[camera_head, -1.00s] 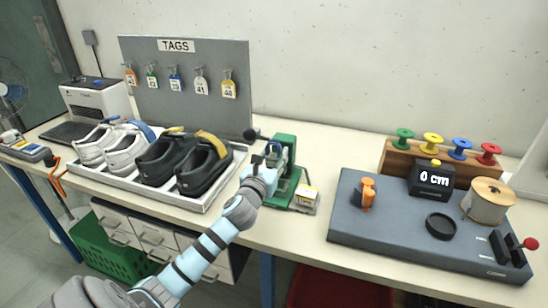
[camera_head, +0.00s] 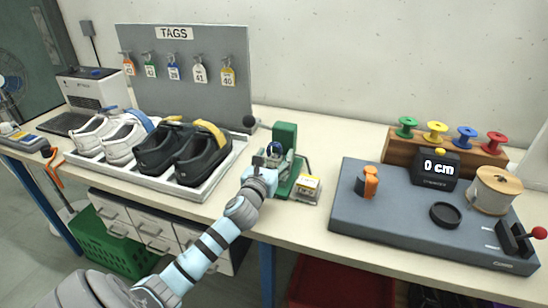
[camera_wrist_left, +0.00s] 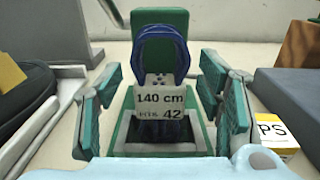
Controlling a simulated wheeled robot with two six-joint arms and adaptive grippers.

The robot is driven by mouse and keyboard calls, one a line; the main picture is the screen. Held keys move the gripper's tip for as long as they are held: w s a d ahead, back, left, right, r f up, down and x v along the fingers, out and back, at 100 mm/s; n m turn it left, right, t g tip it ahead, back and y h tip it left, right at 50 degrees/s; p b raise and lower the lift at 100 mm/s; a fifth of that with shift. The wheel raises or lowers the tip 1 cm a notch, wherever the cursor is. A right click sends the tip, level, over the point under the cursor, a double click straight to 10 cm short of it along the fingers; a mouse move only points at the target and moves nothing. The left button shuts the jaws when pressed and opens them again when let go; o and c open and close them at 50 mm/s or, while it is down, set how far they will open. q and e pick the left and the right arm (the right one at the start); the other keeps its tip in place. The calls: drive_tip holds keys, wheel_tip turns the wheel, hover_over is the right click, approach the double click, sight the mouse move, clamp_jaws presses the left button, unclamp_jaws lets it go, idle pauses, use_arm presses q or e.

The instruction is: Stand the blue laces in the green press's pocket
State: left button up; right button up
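The blue laces (camera_wrist_left: 158,52) are a looped bundle with a white band reading "140 cm, fits 42". They stand upright in the pocket of the green press (camera_wrist_left: 160,20), their lower end inside its frame. In the head view the laces (camera_head: 274,150) show as a small dark blue loop in front of the press's green back (camera_head: 284,136). My left gripper (camera_wrist_left: 160,105) is open, its teal fingers on either side of the laces with a visible gap on each side. In the head view the left gripper (camera_head: 267,160) is at the press. My right gripper is not in view.
A tray (camera_head: 200,190) with white and black shoes stands left of the press. A small box with a yellow label (camera_head: 307,188) sits right beside the press. A grey measuring board (camera_head: 400,215) lies further right. A tag board (camera_head: 190,75) stands behind.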

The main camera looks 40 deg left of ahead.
use_arm(q)
drive_tip(key=shift+s+d, duration=0.1)
drive_tip(key=shift+s, duration=0.15)
drive_tip(key=v, duration=1.1)
drive_tip(key=shift+s+d, duration=0.1)
drive_tip(key=shift+s, duration=0.15)
drive_tip(key=shift+f, duration=0.1)
